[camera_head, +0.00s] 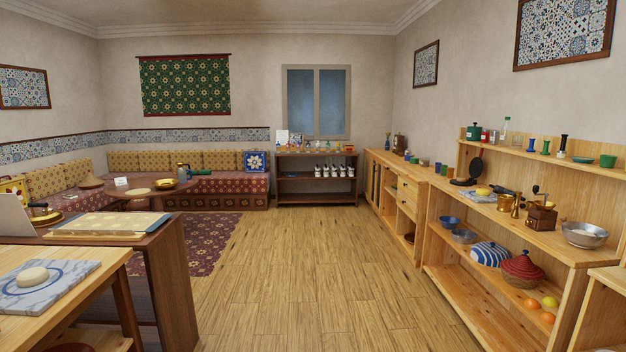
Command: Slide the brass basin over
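A small yellow, brass-coloured round vessel (165,184) sits on the low round table (140,195) at the left back; it is too small to tell surely whether it is the brass basin. Another yellowish round item (45,215) shows at the far left by the laptop, partly cut by it. A wide grey metal bowl (584,234) stands on the right shelf counter; it looks more silver than brass. My gripper is not in view.
Wooden tables with a covered board (110,224) and a marble slab (45,285) fill the left front. Open shelves (540,240) line the right wall. The wooden floor (310,270) between is clear. A dark shelf (316,177) stands at the back.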

